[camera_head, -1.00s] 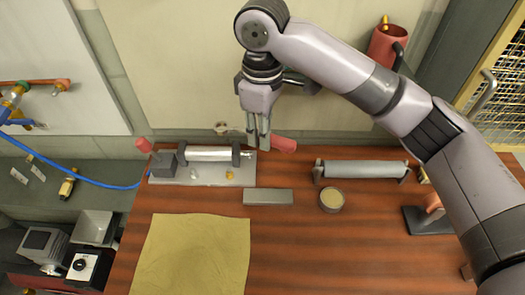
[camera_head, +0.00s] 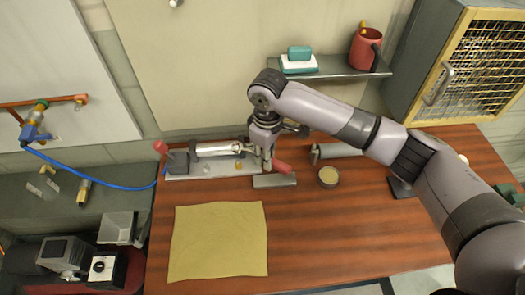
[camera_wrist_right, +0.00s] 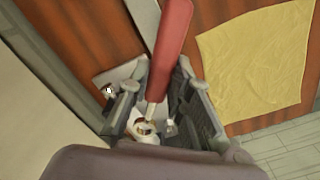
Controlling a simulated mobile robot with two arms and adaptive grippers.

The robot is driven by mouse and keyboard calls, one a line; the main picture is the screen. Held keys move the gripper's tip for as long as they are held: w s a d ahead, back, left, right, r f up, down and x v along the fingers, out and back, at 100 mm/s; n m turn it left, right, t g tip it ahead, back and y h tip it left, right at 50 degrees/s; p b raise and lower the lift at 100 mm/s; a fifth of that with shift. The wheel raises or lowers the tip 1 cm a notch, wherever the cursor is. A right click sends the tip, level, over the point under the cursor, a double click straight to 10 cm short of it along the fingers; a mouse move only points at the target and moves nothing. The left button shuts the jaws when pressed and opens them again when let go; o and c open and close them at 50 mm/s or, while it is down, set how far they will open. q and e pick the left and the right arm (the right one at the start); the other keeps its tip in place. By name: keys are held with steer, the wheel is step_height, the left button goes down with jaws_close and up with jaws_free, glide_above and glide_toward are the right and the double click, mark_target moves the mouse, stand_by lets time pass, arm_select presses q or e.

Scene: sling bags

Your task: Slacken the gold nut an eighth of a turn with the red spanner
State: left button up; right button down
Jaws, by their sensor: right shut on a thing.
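The red spanner's handle (camera_head: 281,167) sticks out to the right of my right gripper (camera_head: 264,160) in the head view. In the right wrist view the red handle (camera_wrist_right: 174,40) runs up between the two fingers of this gripper (camera_wrist_right: 155,97), which is shut on the spanner. The spanner's metal end points down to a pale ring with a gold-brown centre (camera_wrist_right: 143,128). This looks like the head around the gold nut, but the fit is too small to tell. My fingers hide the nut in the head view. My left gripper is out of view.
A grey plate (camera_head: 180,177) carries a pale cylinder (camera_head: 215,149), and a small gold piece (camera_head: 238,166) lies on it. A grey bar (camera_head: 275,180) and a round dish (camera_head: 328,177) stand close to the right. A yellow cloth (camera_head: 217,240) lies in front.

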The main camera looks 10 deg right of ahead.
steer(key=shift+r, duration=0.1)
steer(key=shift+s+a+r+p, duration=0.1)
steer(key=shift+a+p, duration=0.05)
steer(key=shift+p, duration=0.6)
steer(key=shift+f+b, duration=0.4)
steer(key=shift+f, duration=0.65)
step_height(320, 180, down, 2)
steer(key=shift+f+b, duration=0.25)
steer(key=shift+b, duration=0.3)
steer(key=shift+f, duration=0.5)
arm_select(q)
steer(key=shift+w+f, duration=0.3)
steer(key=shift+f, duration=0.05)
arm_select(e)
steer(key=shift+f, duration=0.1)
